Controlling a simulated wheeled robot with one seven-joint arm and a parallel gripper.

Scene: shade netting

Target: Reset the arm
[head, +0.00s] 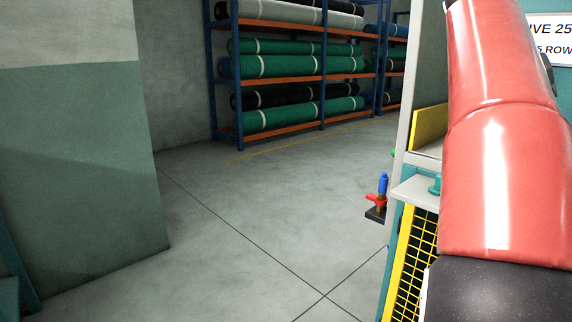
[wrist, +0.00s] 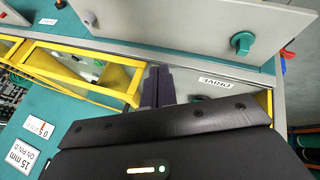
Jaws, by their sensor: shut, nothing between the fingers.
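My gripper (wrist: 158,86) shows in the wrist view as two dark fingers close together, shut and empty. Its tips are over the edge of a machine, beside a yellow frame (wrist: 83,66) and left of a label reading DRIVE (wrist: 216,83). I cannot tell whether the tips touch anything. In the head view my red arm fills the right side, and the gripper is out of sight.
In the wrist view a grey panel with a teal knob (wrist: 243,42) stands close ahead. A rack of rolls (head: 290,66) is behind; mid-floor (head: 250,215) is clear.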

